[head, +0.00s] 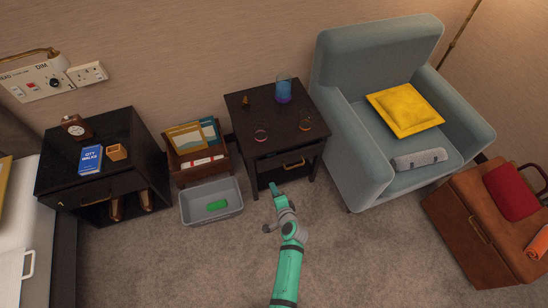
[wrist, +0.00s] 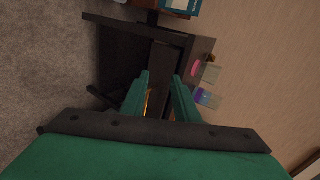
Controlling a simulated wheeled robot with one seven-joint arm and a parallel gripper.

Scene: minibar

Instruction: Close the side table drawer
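The side table (head: 262,112) is dark wood and stands between the armchair and a small rack. Its drawer (head: 279,166) is under the top and has a brass handle (head: 293,163). How far the drawer stands out is hard to tell. My gripper (head: 275,187) is in front of the table, low and left of the handle in the head view. In the wrist view my gripper (wrist: 161,88) has two green fingers spread apart with nothing clearly held. The dark drawer (wrist: 161,65) lies beyond them, and a brass bit of the handle (wrist: 147,102) shows near the left finger.
A glass (head: 283,88), two coasters and a small figure stand on the side table. A grey bin (head: 186,209) is on the carpet to the left, below the book rack (head: 178,177). The armchair (head: 350,140) stands close on the right. The carpet in front is clear.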

